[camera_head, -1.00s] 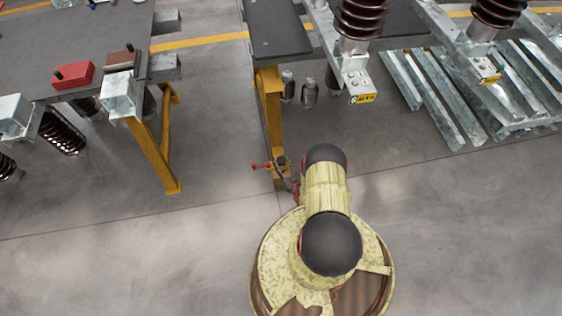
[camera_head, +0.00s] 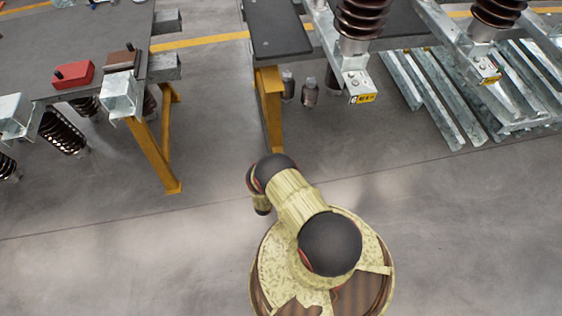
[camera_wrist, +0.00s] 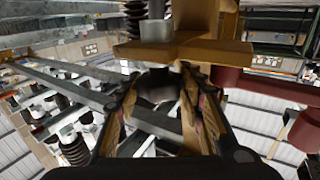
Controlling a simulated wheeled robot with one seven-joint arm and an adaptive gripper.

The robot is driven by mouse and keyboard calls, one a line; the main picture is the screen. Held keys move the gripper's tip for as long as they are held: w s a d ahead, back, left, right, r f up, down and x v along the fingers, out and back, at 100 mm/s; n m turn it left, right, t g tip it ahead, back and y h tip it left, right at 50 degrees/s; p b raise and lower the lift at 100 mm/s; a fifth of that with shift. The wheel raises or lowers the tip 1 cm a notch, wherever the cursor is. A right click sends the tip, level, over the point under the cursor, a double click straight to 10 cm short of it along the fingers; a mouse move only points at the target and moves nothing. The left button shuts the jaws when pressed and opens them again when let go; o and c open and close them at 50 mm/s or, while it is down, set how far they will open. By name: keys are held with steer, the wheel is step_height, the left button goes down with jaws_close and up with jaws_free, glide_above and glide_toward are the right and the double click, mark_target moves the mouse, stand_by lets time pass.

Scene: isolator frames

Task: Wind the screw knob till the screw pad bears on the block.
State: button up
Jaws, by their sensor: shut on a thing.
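In the wrist view my gripper (camera_wrist: 157,100) has its two fingers on either side of a dark round knob (camera_wrist: 155,84), shut on it. The knob sits just under a yellow-brown plate (camera_wrist: 205,52). In the head view my arm covers the knob and my gripper at the foot of the yellow leg (camera_head: 270,105).
A thick dark red bar (camera_wrist: 260,88) runs close on the right in the wrist view. In the head view, a dark bench (camera_head: 276,28) stands on the yellow leg, a second bench (camera_head: 60,40) stands left, and galvanised beams (camera_head: 425,95) lie right. The near floor is clear.

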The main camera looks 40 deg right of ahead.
steer(key=shift+w+m+g+h, duration=0.1)
steer(key=shift+m+g+h, duration=0.6)
steer(key=shift+m+g, duration=0.5)
steer(key=shift+g, duration=0.4)
steer(key=o, duration=1.2)
steer(key=shift+n+t, duration=0.4)
steer(key=shift+t, duration=0.1)
